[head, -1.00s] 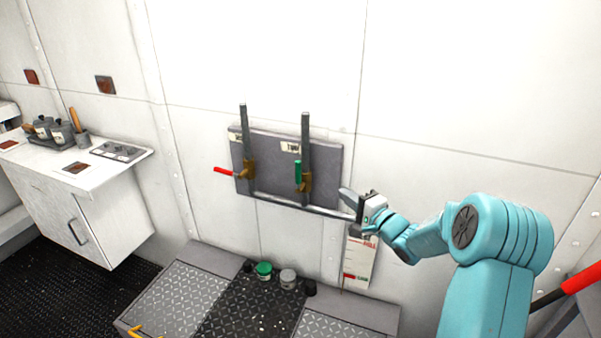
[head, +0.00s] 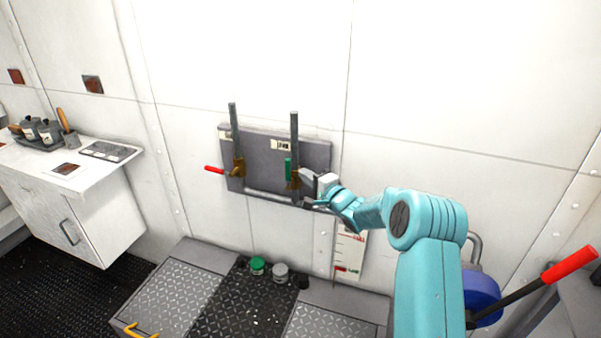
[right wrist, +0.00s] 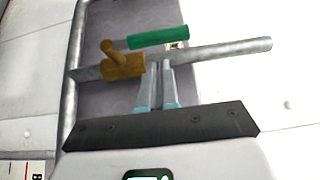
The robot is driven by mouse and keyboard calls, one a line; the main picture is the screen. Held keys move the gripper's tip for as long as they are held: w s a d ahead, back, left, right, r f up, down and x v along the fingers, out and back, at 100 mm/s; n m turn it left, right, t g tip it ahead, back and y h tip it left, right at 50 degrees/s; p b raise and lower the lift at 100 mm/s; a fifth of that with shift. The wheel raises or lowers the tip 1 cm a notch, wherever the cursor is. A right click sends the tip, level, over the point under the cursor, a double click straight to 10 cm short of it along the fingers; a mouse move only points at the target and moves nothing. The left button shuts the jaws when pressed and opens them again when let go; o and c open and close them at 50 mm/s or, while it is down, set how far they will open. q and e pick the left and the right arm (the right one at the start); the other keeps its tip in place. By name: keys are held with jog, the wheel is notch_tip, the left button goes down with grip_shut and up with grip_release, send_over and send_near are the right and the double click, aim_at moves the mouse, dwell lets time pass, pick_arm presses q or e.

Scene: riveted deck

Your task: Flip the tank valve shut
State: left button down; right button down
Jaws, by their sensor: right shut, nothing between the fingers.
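A grey panel (head: 262,157) on the white wall carries two upright pipes, each with a brass valve. The right valve (head: 294,184) has a green lever (head: 288,168) lying along its pipe; a label above it is too small to read surely. The left valve (head: 238,168) has a red lever (head: 214,170) sticking out sideways to the left. My right gripper (head: 306,176) is shut and empty, just right of the green-lever valve. In the right wrist view its fingers (right wrist: 158,84) point at the pipe beside the brass body (right wrist: 122,66), with the green lever (right wrist: 158,38) beyond; contact is unclear.
A horizontal pipe (head: 268,198) runs along the panel's bottom. A tag (head: 348,252) hangs below right. A bench with treadplate (head: 178,290) and small canisters (head: 280,270) stands below. A red-gripped lever (head: 568,264) is at far right, a counter (head: 95,160) at left.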

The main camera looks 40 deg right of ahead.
jog(key=shift+w+a, duration=0.6)
jog(key=shift+w, duration=0.15)
jog(key=shift+r, duration=0.1)
